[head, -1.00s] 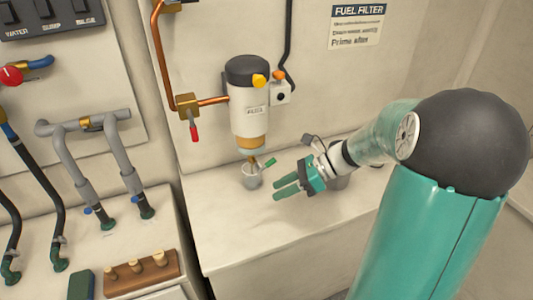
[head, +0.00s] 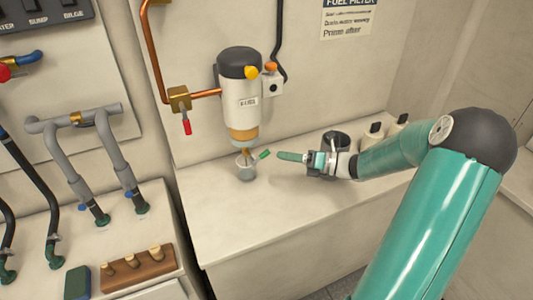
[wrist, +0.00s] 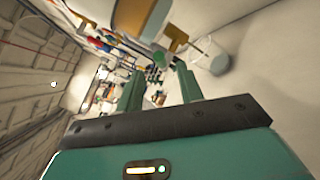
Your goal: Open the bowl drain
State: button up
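The fuel filter (head: 240,95) is a white cylinder with a black top, fixed to the wall. Its amber bowl (head: 243,134) is at the bottom and shows at the top of the wrist view (wrist: 145,14). A brass drain with a green handle (head: 265,154) hangs under the bowl, the handle sticking out to the right. A small cup (head: 246,171) stands beneath the drain; it also shows in the wrist view (wrist: 212,58). My gripper (head: 282,156) is right of the green handle, apart from it, pointing left. The wrist view shows its fingers (wrist: 158,72) apart and empty.
A red-handled valve (head: 186,124) is on the copper pipe at left. A dark round container (head: 335,140) and bottles (head: 376,134) stand behind my wrist. Grey hoses (head: 85,165) and a wooden peg rack (head: 137,270) are at left. The bench front is clear.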

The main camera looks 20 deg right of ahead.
aim_at(266, 151)
jog(key=x, duration=0.6)
jog(key=shift+w+a, duration=0.15)
jog(key=shift+a, duration=0.05)
grip_shut()
